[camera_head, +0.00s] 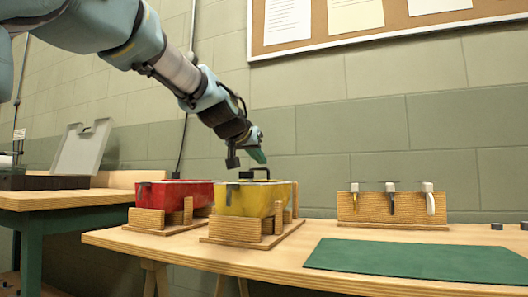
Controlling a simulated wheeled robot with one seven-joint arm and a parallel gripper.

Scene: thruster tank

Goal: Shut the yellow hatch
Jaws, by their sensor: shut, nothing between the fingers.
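A yellow box (240,200) sits in a wooden cradle (233,229) near the left part of the bench. A dark bracket-like handle (260,170) rises at its top. The yellow hatch cannot be told apart from the box, and how far open it stands is unclear from this low angle. My gripper (244,160) is shut and empty, just above the top of the yellow box and close to the handle. Whether it touches the handle cannot be told.
A red box (170,193) in its own cradle stands left of the yellow one. A wooden rack (365,208) with several hanging tools and a green mat (420,261) are to the right. Another table (60,197) with a raised grey lid (82,150) is at the left.

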